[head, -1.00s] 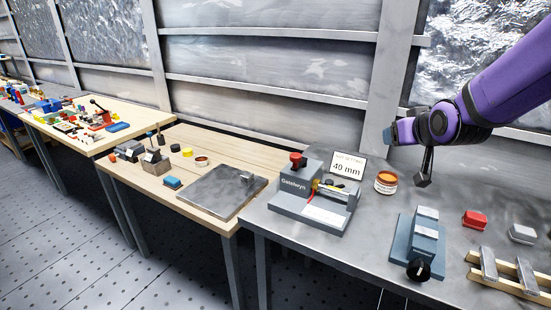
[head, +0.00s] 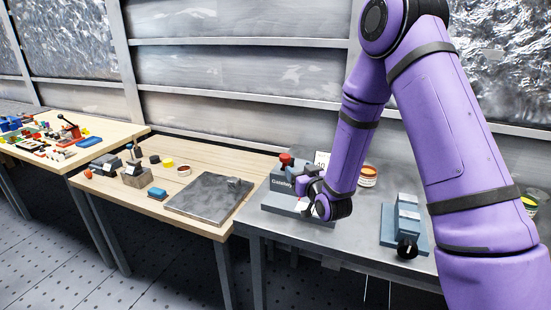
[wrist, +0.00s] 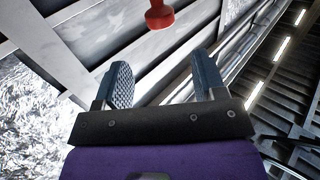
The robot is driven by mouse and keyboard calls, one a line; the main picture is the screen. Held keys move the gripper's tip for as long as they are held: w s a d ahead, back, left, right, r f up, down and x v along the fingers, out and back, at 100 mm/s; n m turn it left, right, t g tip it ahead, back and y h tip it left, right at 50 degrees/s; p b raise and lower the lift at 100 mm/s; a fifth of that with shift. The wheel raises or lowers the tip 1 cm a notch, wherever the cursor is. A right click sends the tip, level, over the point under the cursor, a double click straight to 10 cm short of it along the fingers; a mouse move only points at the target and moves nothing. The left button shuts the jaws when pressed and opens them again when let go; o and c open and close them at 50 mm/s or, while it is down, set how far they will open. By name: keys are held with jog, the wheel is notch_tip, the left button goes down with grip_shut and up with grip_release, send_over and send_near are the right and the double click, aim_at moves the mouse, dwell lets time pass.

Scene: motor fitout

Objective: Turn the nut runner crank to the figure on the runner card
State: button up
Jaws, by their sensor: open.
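A grey device with a red knob (head: 286,160) and partly readable lettering stands at the left of the grey bench; my wrist covers its right part. A white card (head: 321,158) behind it is mostly hidden and its figure cannot be read now. A blue device (head: 408,215) with a black round knob (head: 407,249) stands to the right. I cannot tell which part is the nut runner crank. My gripper (wrist: 165,75) is open and empty. In the wrist view a red knob (wrist: 158,16) shows beyond the fingertips, apart from them.
An orange-banded tin (head: 367,176) stands behind my arm. The wooden table (head: 230,163) to the left holds a grey plate (head: 208,195) and several small items. My arm hides much of the bench's right side. The bench front between the two devices is clear.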

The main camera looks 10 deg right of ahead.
aim_at(286, 158)
jog(key=w, duration=0.3)
jog(key=w+a, duration=0.1)
jog(key=w, duration=0.6)
jog(key=shift+w+a, duration=0.3)
jog(key=shift+a, duration=0.1)
grip_shut()
jog(key=shift+a+h, duration=0.1)
jog(key=shift+h, duration=0.2)
